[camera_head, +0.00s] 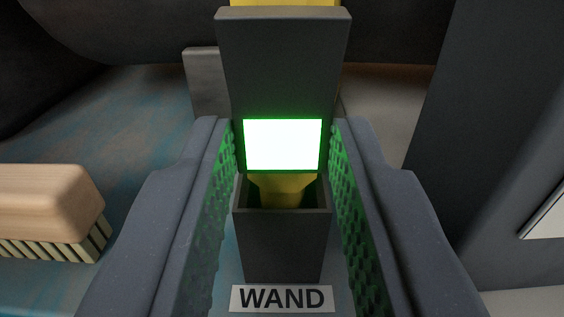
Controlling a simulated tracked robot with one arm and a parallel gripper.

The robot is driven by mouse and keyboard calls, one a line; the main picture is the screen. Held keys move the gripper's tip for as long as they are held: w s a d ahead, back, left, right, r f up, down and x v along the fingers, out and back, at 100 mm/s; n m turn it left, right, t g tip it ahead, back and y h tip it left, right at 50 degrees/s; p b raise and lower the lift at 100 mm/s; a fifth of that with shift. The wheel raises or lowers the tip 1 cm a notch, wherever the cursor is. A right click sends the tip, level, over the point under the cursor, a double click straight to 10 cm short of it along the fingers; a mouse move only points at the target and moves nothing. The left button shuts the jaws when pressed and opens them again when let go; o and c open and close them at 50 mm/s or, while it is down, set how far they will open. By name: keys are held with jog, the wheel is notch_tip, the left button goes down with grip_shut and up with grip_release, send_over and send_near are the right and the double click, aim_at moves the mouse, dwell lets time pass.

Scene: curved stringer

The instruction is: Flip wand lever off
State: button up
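The wand switch has a dark grey open-topped box (281,245) with a "WAND" label (281,299) at its front. A yellow lever part (281,190) rises out of the box.
A wooden brush (45,205) with pale bristles lies at the left. A tall dark panel (450,120) stands at the right, with a pale-faced part (547,213) at the edge. A grey block (205,80) is behind the switch.

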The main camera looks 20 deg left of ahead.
jog(key=shift+r+p, duration=0.15)
jog(key=shift+p, duration=0.3)
jog(key=shift+c, duration=0.4)
jog(key=shift+r+g+p, duration=0.2)
jog(key=shift+g+p, duration=0.3)
jog(key=shift+p, duration=0.35)
jog(key=g+p, duration=0.1)
jog(key=p, duration=0.2)
jog(key=shift+s+r+h+p, duration=0.1)
jog(key=shift+r+h+p, duration=0.1)
jog(key=shift+h+p, duration=0.2)
jog(key=shift+g+p, duration=0.35)
jog(key=shift+g, duration=0.05)
jog(key=shift+f, duration=0.25)
jog(key=o, duration=1)
jog(key=shift+s, duration=0.1)
